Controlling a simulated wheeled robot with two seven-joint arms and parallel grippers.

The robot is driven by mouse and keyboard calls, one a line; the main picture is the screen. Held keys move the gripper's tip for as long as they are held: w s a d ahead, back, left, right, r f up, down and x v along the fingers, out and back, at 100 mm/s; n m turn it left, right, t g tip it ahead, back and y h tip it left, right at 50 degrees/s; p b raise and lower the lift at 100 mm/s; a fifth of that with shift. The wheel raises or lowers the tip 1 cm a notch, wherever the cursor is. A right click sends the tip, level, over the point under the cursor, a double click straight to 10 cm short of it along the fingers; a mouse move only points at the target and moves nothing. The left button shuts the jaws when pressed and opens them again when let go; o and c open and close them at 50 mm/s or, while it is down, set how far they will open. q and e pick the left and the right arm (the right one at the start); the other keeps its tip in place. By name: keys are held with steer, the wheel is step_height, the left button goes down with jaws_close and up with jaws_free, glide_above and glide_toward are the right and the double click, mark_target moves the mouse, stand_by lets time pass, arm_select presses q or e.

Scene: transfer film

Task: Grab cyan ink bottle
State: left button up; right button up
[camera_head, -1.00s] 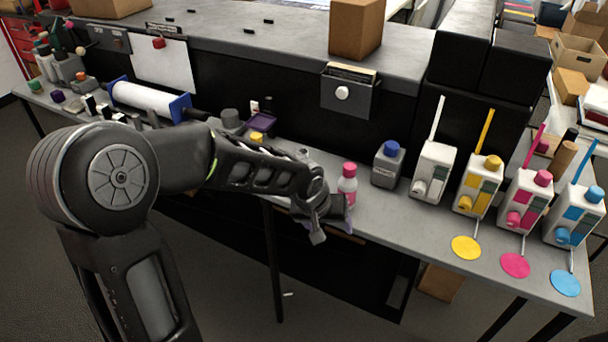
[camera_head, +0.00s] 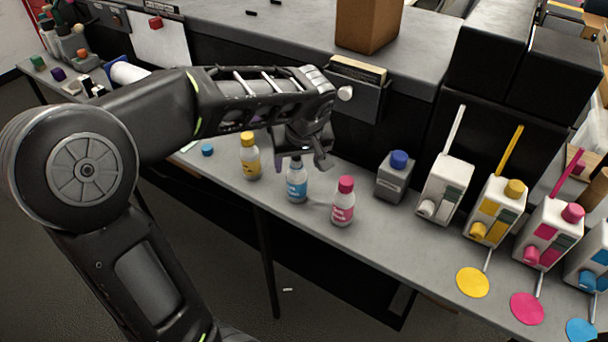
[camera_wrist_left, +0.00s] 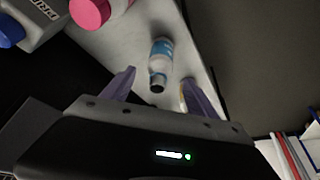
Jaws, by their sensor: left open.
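The cyan ink bottle (camera_head: 297,186) stands upright on the grey counter between a yellow-capped bottle (camera_head: 250,160) and a pink-capped bottle (camera_head: 343,205). It has a clear body with a blue label. My left gripper (camera_head: 300,160) is open, right above and behind the bottle's top, and partly hides it. In the left wrist view the cyan bottle (camera_wrist_left: 161,52) shows between the two purple fingers of the left gripper (camera_wrist_left: 158,75), with its dark neck toward me. Neither finger visibly touches it. My right gripper is not in view.
A small blue cap (camera_head: 207,150) lies on the counter to the left. A grey bottle with a blue cap (camera_head: 393,180) and several white ink cartons (camera_head: 444,190) stand to the right. A black holder (camera_head: 352,92) hangs behind my gripper. The counter's front edge is close to the bottles.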

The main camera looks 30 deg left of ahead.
mark_target(297, 170)
arm_select(q)
steer(key=shift+s+r, duration=0.1)
steer(key=shift+s, duration=0.15)
steer(key=shift+x, duration=1.35)
steer(key=shift+w, duration=0.1)
steer(key=shift+w+a+f+p, duration=0.1)
steer(key=shift+w+f+p, duration=0.05)
steer(key=shift+f+p, duration=0.35)
steer(key=p+x, duration=0.1)
steer(key=x, duration=0.3)
steer(key=shift+w+f, duration=0.1)
steer(key=shift+w, duration=0.05)
jaws_close()
